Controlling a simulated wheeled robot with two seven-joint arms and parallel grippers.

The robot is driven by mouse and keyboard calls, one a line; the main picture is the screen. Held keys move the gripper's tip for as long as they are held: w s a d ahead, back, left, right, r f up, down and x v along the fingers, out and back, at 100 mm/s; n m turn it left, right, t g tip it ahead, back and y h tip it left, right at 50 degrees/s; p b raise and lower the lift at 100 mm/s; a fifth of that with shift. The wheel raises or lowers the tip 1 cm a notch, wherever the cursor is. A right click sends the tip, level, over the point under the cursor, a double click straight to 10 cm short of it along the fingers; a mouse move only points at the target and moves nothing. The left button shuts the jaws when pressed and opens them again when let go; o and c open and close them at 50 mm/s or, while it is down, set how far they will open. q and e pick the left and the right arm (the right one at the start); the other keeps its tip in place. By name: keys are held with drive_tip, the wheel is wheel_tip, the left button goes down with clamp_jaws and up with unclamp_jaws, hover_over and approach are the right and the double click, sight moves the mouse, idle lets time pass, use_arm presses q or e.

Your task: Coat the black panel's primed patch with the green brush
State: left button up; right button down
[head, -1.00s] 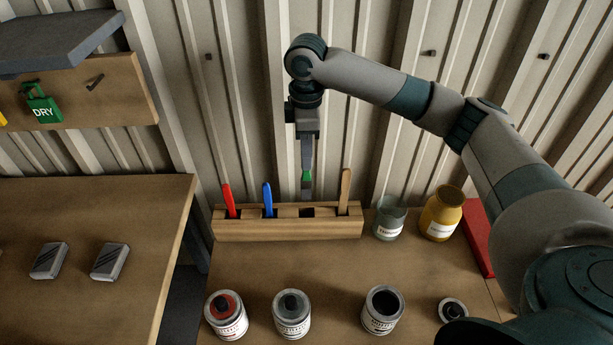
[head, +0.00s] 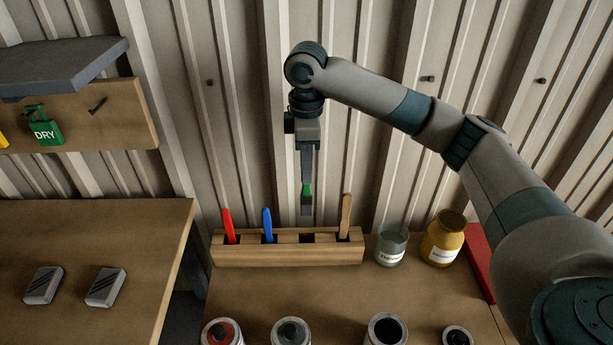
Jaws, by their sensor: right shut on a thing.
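My right gripper (head: 307,180) points down and is shut on the green brush (head: 307,191). The brush hangs upright with its dark bristle end (head: 307,208) lowest, above the wooden brush rack (head: 285,257). It is clear of the rack, over an empty slot. A red brush (head: 228,224), a blue brush (head: 267,223) and a brush with a plain wood handle (head: 346,215) stand in other slots. I cannot make out a black panel or a primed patch in this view. My left gripper is not in view.
A jar labelled thinner (head: 391,246) and a yellow jar (head: 441,240) stand right of the rack. Several cans line the front, including a dark-filled one (head: 386,328). Two grey blocks lie on the left table (head: 110,220). A green DRY tag (head: 45,132) hangs above.

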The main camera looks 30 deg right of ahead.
idle(0.4)
drive_tip(key=s+a+f+m, duration=0.2)
drive_tip(key=s+a+m, duration=0.2)
drive_tip(key=s+m, duration=0.2)
drive_tip(key=s+a+f+m, duration=0.3)
drive_tip(key=s+m, duration=0.3)
drive_tip(key=s, duration=0.2)
drive_tip(key=shift+s+a+f+m, duration=0.15)
drive_tip(key=shift+s+a+m, duration=0.2)
drive_tip(key=shift+a, duration=0.55)
drive_tip(key=shift+w, duration=0.1)
drive_tip(key=shift+d, duration=0.1)
